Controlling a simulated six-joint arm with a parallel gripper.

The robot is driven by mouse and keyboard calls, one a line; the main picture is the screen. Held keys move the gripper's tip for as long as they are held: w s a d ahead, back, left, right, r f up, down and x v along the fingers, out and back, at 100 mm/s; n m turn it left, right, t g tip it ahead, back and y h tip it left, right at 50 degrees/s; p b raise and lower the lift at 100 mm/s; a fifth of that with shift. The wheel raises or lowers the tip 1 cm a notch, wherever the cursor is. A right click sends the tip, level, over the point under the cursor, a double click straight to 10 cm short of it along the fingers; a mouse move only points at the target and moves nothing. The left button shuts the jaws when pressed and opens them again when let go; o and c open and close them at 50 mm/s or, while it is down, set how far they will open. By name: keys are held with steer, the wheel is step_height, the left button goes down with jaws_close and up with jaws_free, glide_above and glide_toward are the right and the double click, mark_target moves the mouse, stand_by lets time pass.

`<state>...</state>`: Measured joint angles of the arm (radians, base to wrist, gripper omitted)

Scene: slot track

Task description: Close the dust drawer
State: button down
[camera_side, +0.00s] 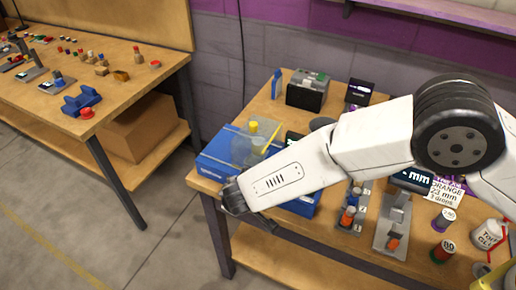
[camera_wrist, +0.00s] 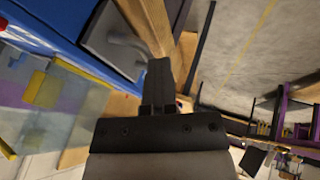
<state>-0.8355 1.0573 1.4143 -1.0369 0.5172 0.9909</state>
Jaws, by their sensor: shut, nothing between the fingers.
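The blue machine (camera_side: 215,158) stands at the left front corner of the wooden bench, partly behind my arm. The wrist view shows its blue side (camera_wrist: 60,22) with a grey drawer front and handle (camera_wrist: 118,42), which I take to be the dust drawer. How far it stands out is unclear, and the side view does not show it clearly. My gripper (camera_side: 268,222) is low at the bench's front left edge, in front of the machine. Its fingers show shut and empty in the wrist view (camera_wrist: 160,75), close to the handle; I cannot tell whether they touch.
The bench front edge (camera_wrist: 152,22) runs near the fingers. Clear and yellow parts (camera_side: 250,140) stand on the machine. Small orange and grey fixtures (camera_side: 350,210) and several cans (camera_side: 443,220) stand to the right. Another bench (camera_side: 110,110) is at left, with open floor between.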

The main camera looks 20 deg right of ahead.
steer(key=shift+w+d, duration=0.25)
steer(key=shift+d, duration=0.05)
steer(key=shift+s+a+r, duration=0.1)
steer(key=shift+a, duration=0.05)
steer(key=s+a+r, duration=0.3)
steer(key=s+r, duration=0.5)
steer(key=r, duration=0.1)
steer(key=shift+s+a, duration=0.2)
steer(key=shift+s, duration=0.1)
steer(key=shift+d+r, duration=0.1)
